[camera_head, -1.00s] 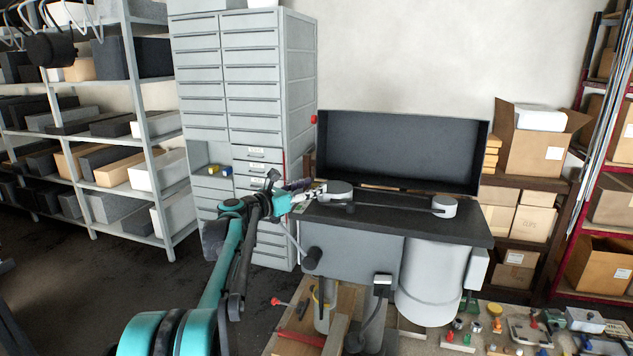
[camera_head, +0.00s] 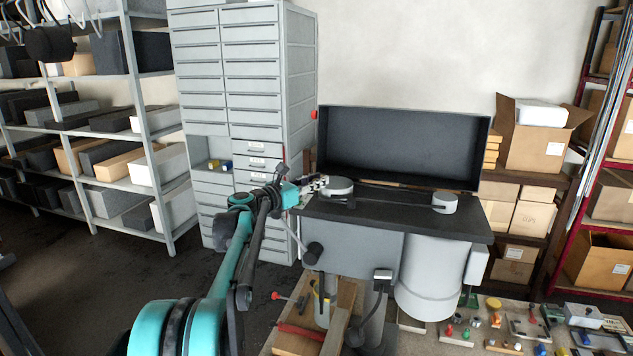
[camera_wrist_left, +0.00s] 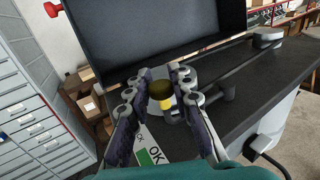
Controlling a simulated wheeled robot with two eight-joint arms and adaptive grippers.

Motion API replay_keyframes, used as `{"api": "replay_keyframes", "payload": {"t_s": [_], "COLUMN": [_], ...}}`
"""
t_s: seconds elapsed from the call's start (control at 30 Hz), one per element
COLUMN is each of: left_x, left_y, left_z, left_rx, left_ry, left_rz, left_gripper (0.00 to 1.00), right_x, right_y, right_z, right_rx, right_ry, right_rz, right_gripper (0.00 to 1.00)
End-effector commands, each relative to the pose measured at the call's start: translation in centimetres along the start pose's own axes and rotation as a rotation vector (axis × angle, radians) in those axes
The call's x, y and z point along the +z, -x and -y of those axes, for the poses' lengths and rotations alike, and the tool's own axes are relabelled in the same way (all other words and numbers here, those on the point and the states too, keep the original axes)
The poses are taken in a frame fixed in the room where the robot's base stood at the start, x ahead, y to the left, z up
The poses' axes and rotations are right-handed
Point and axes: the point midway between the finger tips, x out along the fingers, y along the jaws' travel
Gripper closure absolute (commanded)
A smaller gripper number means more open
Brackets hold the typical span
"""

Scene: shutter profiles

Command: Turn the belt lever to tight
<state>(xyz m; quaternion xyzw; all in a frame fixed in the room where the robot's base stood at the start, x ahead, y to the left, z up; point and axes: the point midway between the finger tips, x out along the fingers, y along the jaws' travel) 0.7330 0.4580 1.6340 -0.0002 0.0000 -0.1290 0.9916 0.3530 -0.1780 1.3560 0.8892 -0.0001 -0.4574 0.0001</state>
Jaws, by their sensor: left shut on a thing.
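The belt machine has a dark top (camera_head: 400,213) with two grey pulleys, one at the left (camera_head: 340,186) and one at the right (camera_head: 444,203). In the left wrist view, the belt lever's dark knob with a yellow part below it (camera_wrist_left: 162,92) stands between the fingers, in front of the left pulley. My left gripper (camera_wrist_left: 162,76) is shut on this knob, its two fingers on either side. In the head view my left gripper (camera_head: 316,184) is at the machine's left end and the knob is hidden there. My right gripper is not in view.
The open black lid (camera_head: 405,147) stands upright behind the machine top. A grey drawer cabinet (camera_head: 253,90) rises close behind my left arm. A white label with green and "OK" (camera_wrist_left: 150,150) lies below the fingers. Small parts cover the bench (camera_head: 480,340) at the lower right.

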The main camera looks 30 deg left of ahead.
Motion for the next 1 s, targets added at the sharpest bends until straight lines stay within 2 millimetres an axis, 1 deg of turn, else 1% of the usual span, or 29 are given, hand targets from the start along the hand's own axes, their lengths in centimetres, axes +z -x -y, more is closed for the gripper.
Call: {"api": "replay_keyframes", "payload": {"t_s": [0.13,0.23,0.4,0.5,0.63,0.9,0.93,1.0], "left_x": [-0.1,-0.2,-0.1,-0.1,-0.1,-0.1,-0.1,-0.1], "left_y": [0.7,1.5,2.5,3.0,3.2,3.3,3.3,3.3], "left_z": [0.8,1.4,2.4,2.7,2.8,2.7,2.7,2.7], "left_rx": [0.083,0.176,0.324,0.376,0.406,0.408,0.408,0.408], "left_ry": [0.000,0.000,-0.001,-0.001,0.000,0.000,0.000,0.000], "left_rz": [0.000,0.000,0.000,0.000,0.000,0.000,0.000,0.000], "left_gripper": [1.00,1.00,1.00,1.00,1.00,1.00,0.71,0.55], "right_x": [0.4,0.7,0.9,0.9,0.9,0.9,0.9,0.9], "right_y": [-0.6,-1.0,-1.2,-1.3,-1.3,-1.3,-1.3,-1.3], "right_z": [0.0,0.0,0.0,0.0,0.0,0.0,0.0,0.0], "right_rx": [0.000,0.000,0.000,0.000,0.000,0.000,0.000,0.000], "right_ry": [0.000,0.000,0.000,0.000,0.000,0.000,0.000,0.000], "right_rz": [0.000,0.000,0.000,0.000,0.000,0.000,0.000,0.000], "right_gripper": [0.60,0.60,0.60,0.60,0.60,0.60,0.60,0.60]}}
